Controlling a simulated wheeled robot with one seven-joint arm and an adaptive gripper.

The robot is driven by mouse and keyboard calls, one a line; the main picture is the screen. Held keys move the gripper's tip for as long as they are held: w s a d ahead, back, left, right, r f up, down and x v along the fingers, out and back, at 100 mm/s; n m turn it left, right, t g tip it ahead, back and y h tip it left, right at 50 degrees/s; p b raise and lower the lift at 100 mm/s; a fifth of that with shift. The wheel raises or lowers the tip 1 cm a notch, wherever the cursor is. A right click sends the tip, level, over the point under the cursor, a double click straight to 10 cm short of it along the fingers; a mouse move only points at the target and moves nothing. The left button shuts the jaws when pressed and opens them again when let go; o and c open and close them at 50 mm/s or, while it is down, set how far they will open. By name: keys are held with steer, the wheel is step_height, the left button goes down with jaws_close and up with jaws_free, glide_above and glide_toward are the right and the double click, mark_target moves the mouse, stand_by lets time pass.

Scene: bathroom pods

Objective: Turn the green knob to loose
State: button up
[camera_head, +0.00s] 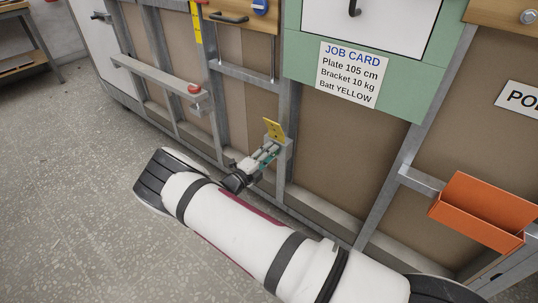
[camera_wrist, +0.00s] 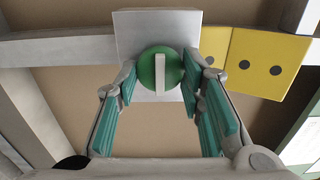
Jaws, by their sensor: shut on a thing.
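The green knob (camera_wrist: 147,72) is round, with a white bar across its face that stands near upright in the wrist view. It sits on the front of a light grey box (camera_wrist: 155,22). My gripper (camera_wrist: 160,88) has its teal-padded fingers on the left and right sides of the knob, closed on it. In the head view my gripper (camera_head: 266,152) reaches the box low on the wall frame, and the knob is hidden there. A yellow plate (camera_head: 273,130) with black dots is beside the box; it also shows in the wrist view (camera_wrist: 262,62).
A grey rail (camera_head: 155,80) with a red knob (camera_head: 194,88) juts out at upper left. A job card (camera_head: 348,75) hangs on the green panel. An orange tray (camera_head: 484,211) juts out at right. Open floor (camera_head: 75,165) lies at left.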

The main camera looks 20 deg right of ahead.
steer(key=shift+o, duration=0.2)
steer(key=shift+a, duration=0.1)
steer(key=o, duration=1.1)
steer(key=shift+o, duration=0.2)
steer(key=v, duration=1.2)
